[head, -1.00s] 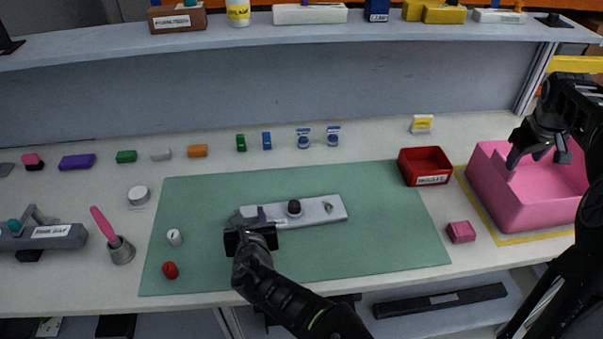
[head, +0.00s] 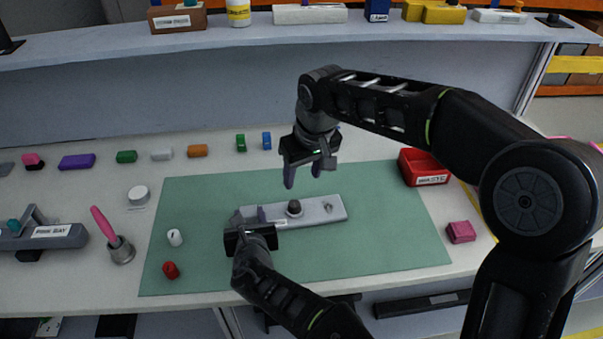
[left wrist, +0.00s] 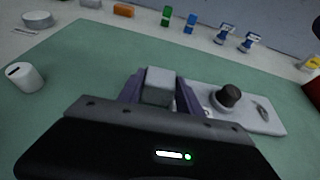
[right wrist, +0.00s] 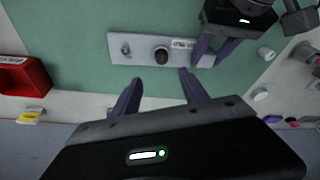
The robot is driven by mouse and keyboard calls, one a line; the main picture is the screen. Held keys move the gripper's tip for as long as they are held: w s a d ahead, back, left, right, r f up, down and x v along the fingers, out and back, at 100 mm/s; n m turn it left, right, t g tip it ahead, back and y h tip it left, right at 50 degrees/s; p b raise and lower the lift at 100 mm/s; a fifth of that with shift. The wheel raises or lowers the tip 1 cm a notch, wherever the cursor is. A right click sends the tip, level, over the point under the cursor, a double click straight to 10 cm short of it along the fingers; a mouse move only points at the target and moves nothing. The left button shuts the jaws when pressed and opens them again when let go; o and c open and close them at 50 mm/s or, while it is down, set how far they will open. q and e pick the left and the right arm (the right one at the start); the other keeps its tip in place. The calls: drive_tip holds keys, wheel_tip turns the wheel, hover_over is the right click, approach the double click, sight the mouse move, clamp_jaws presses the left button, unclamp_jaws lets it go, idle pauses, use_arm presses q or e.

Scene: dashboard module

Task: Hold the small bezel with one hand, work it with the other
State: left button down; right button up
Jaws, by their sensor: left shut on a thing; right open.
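The small bezel (head: 315,211) is a light grey flat bar lying on the green mat (head: 370,245). It carries a black knob (head: 294,208) near its middle and a small grey fitting near its right end. My left gripper (head: 248,222) is shut on the bezel's left end; the left wrist view shows its fingers around a grey block (left wrist: 160,87) there. My right gripper (head: 303,180) is open and empty above and behind the bezel. In the right wrist view the knob (right wrist: 161,56) lies beyond the gap between its fingers (right wrist: 158,92).
A white cylinder (head: 175,237) and a red piece (head: 170,270) stand on the mat's left side. A red bin (head: 424,167) sits at its back right corner, with a pink block (head: 461,232) to the right. My right arm hides most of the pink bin.

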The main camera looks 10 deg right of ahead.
sight(294, 203)
drive_tip(key=shift+s+a, duration=0.1)
drive_tip(key=shift+a, duration=0.1)
drive_tip(key=shift+f, duration=0.1)
drive_tip(key=x, duration=1.2)
clamp_jaws()
idle(0.5)
idle(0.4)
drive_tip(key=shift+r, duration=3.05)
